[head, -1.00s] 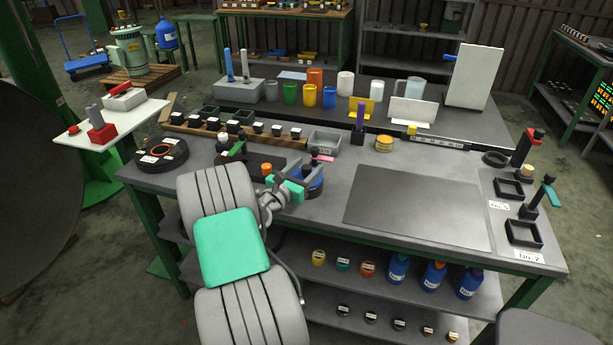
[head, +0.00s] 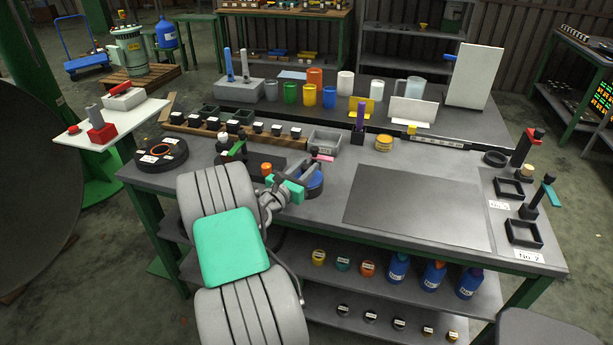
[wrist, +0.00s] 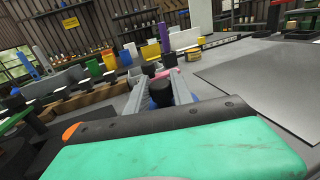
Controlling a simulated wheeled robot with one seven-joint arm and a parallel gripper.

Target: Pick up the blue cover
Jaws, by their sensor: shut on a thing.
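The blue cover (head: 315,187) is a round blue piece at the front left of the grey workbench, partly hidden by my gripper (head: 312,168).
A grey bin (head: 324,142) and a purple-handled tool (head: 360,118) stand behind my gripper. A row of black-topped parts (head: 238,128) lies at the back left. A black round part (head: 160,153) lies at the left. A dark flat mat (head: 418,207) to the right is bare.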

